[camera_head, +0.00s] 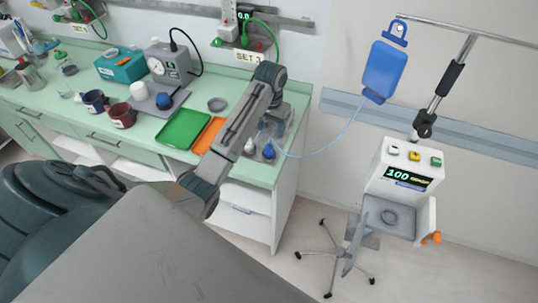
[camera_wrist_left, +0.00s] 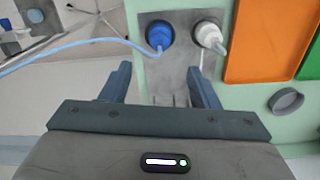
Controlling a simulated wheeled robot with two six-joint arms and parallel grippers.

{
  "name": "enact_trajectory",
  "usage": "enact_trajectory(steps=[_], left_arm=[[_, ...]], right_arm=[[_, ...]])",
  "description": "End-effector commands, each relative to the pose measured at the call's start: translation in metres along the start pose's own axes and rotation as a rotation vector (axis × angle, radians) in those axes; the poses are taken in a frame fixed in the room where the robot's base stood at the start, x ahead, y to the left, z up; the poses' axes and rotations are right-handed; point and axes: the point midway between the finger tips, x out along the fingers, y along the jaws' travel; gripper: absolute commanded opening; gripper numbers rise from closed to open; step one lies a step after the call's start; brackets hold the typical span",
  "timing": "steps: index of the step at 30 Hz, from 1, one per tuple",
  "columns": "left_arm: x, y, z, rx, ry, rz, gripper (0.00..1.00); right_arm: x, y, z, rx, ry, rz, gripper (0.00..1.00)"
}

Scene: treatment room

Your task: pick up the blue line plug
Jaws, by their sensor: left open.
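The blue line plug (camera_wrist_left: 160,33) sits upright beside a white plug (camera_wrist_left: 207,33) on a grey metal plate (camera_wrist_left: 181,72). A pale blue tube runs from the blue plug to the left in the left wrist view. In the head view the blue plug (camera_head: 268,152) is at the counter's right end, below my left gripper (camera_head: 268,132). In the wrist view my left gripper (camera_wrist_left: 159,70) is open, and nothing shows between its fingers. The plug appears just beyond the fingertips, nearer the left finger. My right gripper is not in view.
An orange tray (camera_head: 207,136) and a green tray (camera_head: 183,129) lie left of the plugs, with a small grey dish (camera_head: 217,104) behind. A blue bag (camera_head: 385,70) hangs at right, above a white pump (camera_head: 405,165) on a wheeled stand; the tube reaches the bag.

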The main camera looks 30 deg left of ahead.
Motion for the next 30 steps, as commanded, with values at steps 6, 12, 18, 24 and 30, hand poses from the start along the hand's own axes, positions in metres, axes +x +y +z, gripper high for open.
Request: enact_trajectory(steps=[6, 12, 18, 24, 30], left_arm=[[0.026, 0.001, 0.002, 0.001, -0.003, 0.001, 0.55], [0.047, 0.001, 0.012, 0.0, -0.006, 0.0, 0.55], [0.072, 0.001, 0.012, 0.0, -0.003, 0.001, 0.55], [0.077, 0.001, 0.011, 0.0, -0.001, 0.0, 0.55], [0.076, 0.001, 0.011, 0.0, -0.001, 0.0, 0.3]], right_arm=[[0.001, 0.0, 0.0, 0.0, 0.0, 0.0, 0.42], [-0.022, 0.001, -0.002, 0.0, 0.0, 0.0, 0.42], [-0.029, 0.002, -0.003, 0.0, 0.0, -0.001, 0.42], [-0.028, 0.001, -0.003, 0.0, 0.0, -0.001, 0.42], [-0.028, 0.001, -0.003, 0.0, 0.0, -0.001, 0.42]])
